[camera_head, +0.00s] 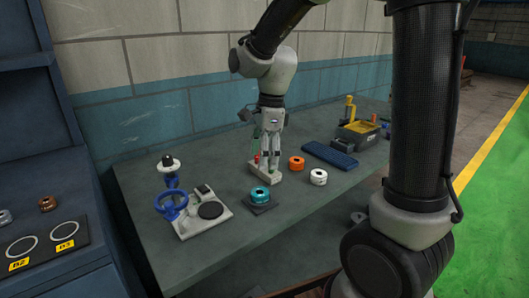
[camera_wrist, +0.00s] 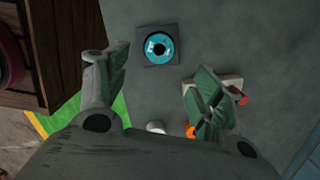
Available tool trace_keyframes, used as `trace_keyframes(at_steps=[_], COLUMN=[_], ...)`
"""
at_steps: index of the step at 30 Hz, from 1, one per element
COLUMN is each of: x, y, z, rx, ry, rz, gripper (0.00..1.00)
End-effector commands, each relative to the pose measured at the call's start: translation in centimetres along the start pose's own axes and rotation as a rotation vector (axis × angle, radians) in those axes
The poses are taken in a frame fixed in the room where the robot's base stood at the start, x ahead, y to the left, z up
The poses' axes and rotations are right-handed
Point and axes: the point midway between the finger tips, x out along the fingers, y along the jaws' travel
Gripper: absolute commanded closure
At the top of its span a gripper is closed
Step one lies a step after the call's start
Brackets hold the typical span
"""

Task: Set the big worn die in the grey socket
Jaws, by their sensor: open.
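A teal ring-shaped die (camera_head: 260,194) sits on a dark grey square base (camera_head: 262,207) near the middle of the table; it also shows in the wrist view (camera_wrist: 158,46). An orange ring (camera_head: 296,163) and a white ring (camera_head: 318,177) lie to its right. I cannot tell from the frames which one is the big worn die, nor surely which part is the grey socket. My gripper (camera_head: 271,165) points down, open and empty, above or beside a pale block (camera_head: 264,177) with a red knob. In the wrist view its fingers (camera_wrist: 160,72) are wide apart.
A pale fixture (camera_head: 205,212) with a blue ring stand is at the left of the table. A blue pad (camera_head: 330,155) and a grey-yellow bin (camera_head: 357,134) are at the right. A dark cabinet at far left carries a copper ring (camera_head: 47,203) and a grey ring (camera_head: 5,216).

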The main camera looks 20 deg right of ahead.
Motion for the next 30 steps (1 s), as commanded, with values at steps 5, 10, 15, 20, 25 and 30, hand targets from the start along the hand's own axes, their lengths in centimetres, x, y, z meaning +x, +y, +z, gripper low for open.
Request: trace_keyframes(at_steps=[5,10,15,20,25,30], x=[-0.9,-2.9,-7.7,-10.4,-11.1,-11.1], y=[0.1,1.3,6.2,12.0,16.3,17.8], z=[0.0,-1.5,-6.2,-10.4,-12.9,-13.8], rx=[-0.001,-0.141,-0.617,-1.122,-1.494,-1.639], ry=[0.000,0.001,0.054,0.183,0.318,0.375], rz=[0.001,-0.038,-0.146,-0.218,-0.226,-0.212], gripper=[0.33,0.33,0.33,0.33,0.33,0.33])
